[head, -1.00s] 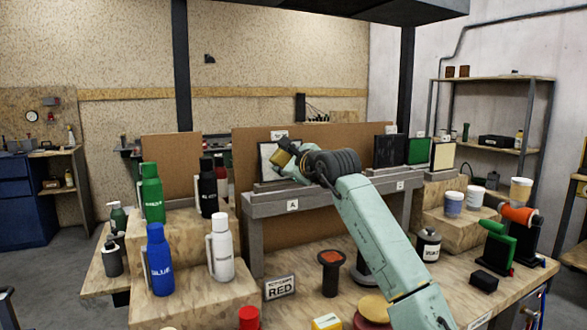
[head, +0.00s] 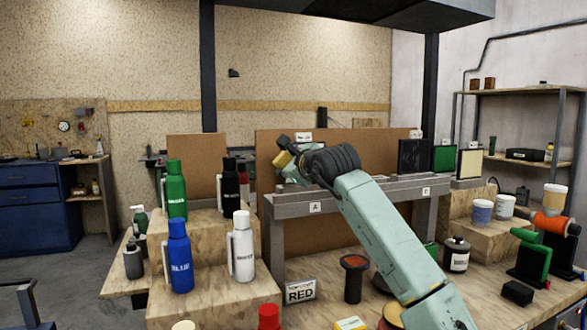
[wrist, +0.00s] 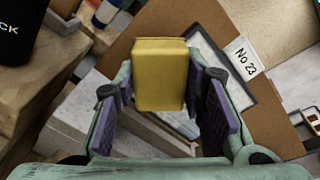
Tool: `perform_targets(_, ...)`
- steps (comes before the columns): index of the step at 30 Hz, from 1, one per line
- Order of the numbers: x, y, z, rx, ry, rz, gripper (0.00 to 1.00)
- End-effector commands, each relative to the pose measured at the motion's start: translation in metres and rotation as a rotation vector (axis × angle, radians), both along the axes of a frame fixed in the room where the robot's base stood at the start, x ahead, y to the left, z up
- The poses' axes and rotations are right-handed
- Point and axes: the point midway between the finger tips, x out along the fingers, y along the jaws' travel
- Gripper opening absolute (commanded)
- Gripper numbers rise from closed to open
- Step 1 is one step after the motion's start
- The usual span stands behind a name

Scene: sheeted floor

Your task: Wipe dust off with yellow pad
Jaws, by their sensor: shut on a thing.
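The yellow pad (wrist: 160,72) is held between the two fingers of my gripper (wrist: 165,105). It also shows in the head view (head: 283,159) at the end of my arm. My gripper in the head view (head: 290,155) is in front of the board and over the grey bench's left end. A dark-framed pale panel (wrist: 205,48) is behind the pad in the wrist view, beside a "No 23" label (wrist: 241,58).
Green (head: 176,190), black (head: 230,185), blue (head: 180,257) and white (head: 243,246) bottles stand on wooden steps at left. Dark (head: 413,160), green (head: 445,158) and cream (head: 469,163) panels stand at the right. A "RED" sign (head: 300,291) and several jars occupy the table front.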

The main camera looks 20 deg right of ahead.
Motion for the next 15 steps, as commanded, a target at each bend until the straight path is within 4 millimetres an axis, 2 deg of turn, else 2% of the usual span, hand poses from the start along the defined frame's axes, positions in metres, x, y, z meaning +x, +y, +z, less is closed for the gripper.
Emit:
perform_targets(7,0.001,0.003,0.02,0.0,-0.004,0.004,0.15)
perform_targets(11,0.002,0.0,0.022,0.001,-0.003,0.003,0.15)
perform_targets(15,0.002,-0.01,0.023,0.001,-0.002,0.002,0.15)
